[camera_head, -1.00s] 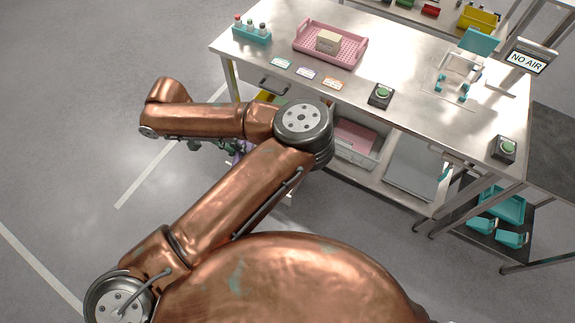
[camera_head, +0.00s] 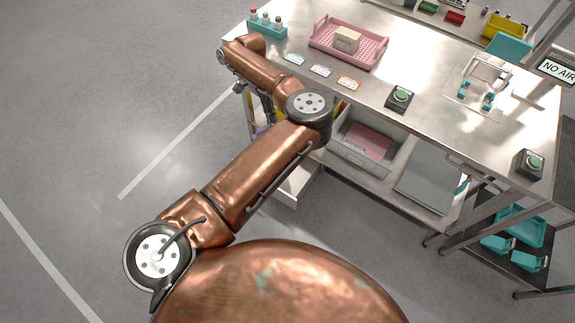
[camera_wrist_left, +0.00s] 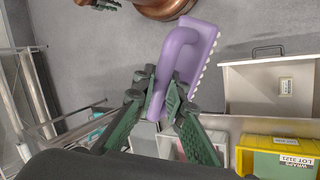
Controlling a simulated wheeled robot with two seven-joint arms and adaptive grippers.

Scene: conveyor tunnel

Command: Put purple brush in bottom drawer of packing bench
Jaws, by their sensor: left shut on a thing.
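The purple brush (camera_wrist_left: 182,60), with pale bristles along its right edge, is gripped by its handle. My left gripper (camera_wrist_left: 160,92) is shut on it, with a dark green finger on each side. In the head view my left gripper is mostly hidden under its copper wrist, at the left end of the packing bench (camera_head: 430,115). A pulled-out bottom drawer (camera_head: 298,188) shows under the bench. In the left wrist view, the open drawer (camera_wrist_left: 268,88) is right of the brush, apart from it. A dark green piece at that view's top edge may be my right gripper (camera_wrist_left: 105,4).
A yellow bin (camera_wrist_left: 282,157) lies near the drawer in the left wrist view. A grey bin (camera_head: 362,152) is on the lower shelf. The benchtop holds a pink tray (camera_head: 372,52), a teal bottle rack (camera_head: 270,28) and a green button box (camera_head: 399,97). Floor at left is clear.

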